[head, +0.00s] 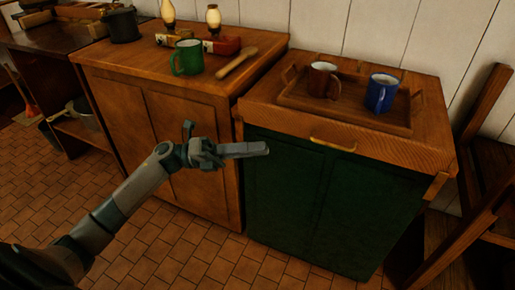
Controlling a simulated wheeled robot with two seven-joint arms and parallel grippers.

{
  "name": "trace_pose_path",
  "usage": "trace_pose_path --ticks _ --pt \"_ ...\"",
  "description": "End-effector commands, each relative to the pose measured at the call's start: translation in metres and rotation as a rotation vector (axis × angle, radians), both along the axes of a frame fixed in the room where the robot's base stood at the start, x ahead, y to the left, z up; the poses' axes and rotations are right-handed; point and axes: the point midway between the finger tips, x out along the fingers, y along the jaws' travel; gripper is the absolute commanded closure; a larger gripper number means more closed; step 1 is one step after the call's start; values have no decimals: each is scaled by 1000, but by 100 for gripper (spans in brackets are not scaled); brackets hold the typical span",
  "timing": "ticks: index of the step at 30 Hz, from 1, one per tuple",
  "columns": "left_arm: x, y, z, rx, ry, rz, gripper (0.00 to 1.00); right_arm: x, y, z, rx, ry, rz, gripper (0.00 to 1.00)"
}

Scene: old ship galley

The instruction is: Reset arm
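My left arm comes in from the lower left of the head view. My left gripper (245,150) is held in the air in front of the two cabinets, near the gap between them. Its fingers point right and look close together, seen from the side, so I cannot tell whether they are open or shut. I see no object in it. My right gripper is not in view.
A green mug (187,58) and a wooden rolling pin (237,62) are on the left cabinet (150,78). A wooden tray (340,113) on the green-fronted cabinet (310,190) holds a brown mug (322,80) and a blue mug (381,93). A wooden chair (480,200) stands right.

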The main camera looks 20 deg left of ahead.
Motion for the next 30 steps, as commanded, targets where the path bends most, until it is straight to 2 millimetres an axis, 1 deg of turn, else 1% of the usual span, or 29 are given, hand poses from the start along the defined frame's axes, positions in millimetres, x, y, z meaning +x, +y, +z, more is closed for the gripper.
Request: trace_pose_path --ticks 9,13,17,20,23,26,29,30 --pt "0 -1 0 -1 1 1 85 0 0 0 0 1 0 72" --pt "-1 -5 -2 -32 24 11 85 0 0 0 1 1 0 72" --pt "-4 -17 -7 -128 95 44 85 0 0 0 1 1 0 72" --pt "-7 -28 -15 -251 197 93 85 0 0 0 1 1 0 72" --pt "-12 -39 -27 -409 345 155 85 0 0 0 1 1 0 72" --pt "-20 -47 -47 -582 529 230 85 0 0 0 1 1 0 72" --pt "-31 -54 -74 -750 734 308 85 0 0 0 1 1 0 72" --pt "-37 -57 -86 -813 819 340 85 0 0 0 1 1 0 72"
